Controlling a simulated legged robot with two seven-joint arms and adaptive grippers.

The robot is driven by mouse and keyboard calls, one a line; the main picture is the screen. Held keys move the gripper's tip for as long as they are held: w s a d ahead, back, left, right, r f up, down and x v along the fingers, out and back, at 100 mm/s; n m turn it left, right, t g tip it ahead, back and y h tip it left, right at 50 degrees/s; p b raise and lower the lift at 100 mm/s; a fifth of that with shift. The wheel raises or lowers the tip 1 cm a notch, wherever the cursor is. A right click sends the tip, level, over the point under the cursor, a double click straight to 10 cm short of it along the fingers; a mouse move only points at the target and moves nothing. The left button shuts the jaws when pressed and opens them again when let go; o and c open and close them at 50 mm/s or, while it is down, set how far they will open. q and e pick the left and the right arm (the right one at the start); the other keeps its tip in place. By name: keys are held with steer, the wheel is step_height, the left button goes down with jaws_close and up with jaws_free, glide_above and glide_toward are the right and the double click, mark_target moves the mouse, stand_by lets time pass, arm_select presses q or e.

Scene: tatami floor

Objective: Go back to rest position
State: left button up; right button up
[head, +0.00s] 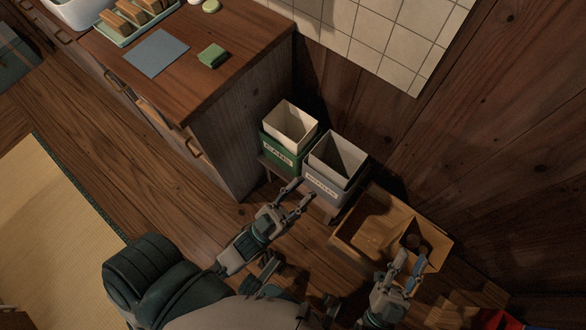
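My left gripper (302,192) is in the lower middle of the head view, in front of two bins. Its two fingers are spread with nothing seen between them. My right gripper (409,262) is at the lower right, over the near side of an open wooden crate. Its fingers are apart and I see nothing held. Both arms reach forward from my body at the bottom of the view.
A green-fronted bin (279,153) and a grey bin (325,188), both labelled, stand on a low stand beside the wooden counter (240,40). The wooden crate (345,245) holds dark round items. A green sponge (212,55) and blue cloth (157,53) lie on the counter. Tatami (50,235) lies left.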

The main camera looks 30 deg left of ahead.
arm_select(q)
steer(key=a+n+y, duration=0.2)
steer(key=y, duration=0.1)
steer(key=shift+f+n, duration=0.3)
steer(key=shift+f, duration=0.1)
steer(key=shift+d, duration=0.1)
